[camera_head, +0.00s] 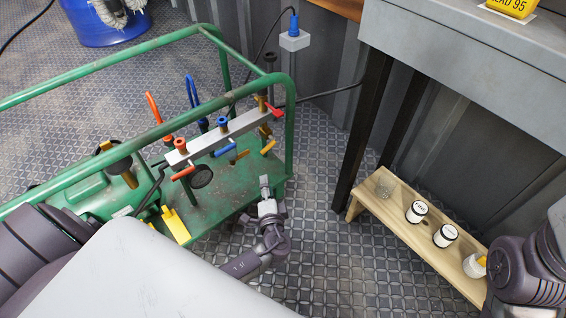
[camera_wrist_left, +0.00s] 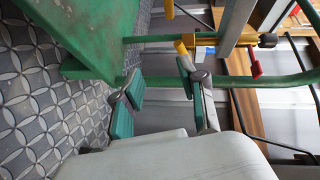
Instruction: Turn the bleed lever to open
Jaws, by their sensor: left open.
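A grey manifold bar (camera_head: 225,135) with red, blue and yellow valve levers is mounted on a green wheeled frame. No label shows which lever is the bleed lever. At its right end are a yellow lever (camera_head: 268,147) and a red lever (camera_head: 275,111). In the left wrist view a yellow handle (camera_wrist_left: 181,47) appears near one finger's tip; I cannot tell whether they touch. A red lever (camera_wrist_left: 255,69) lies further right. My left gripper (camera_head: 265,188) is open, low beside the cart's right end; its teal-padded fingers (camera_wrist_left: 155,78) are spread apart. My right gripper is out of view.
The green tube frame (camera_head: 290,130) rises around the manifold. A wooden bench (camera_head: 400,245) with several small jars stands at right, below a grey table (camera_head: 470,60). Patterned floor (camera_head: 330,240) lies clear between cart and bench.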

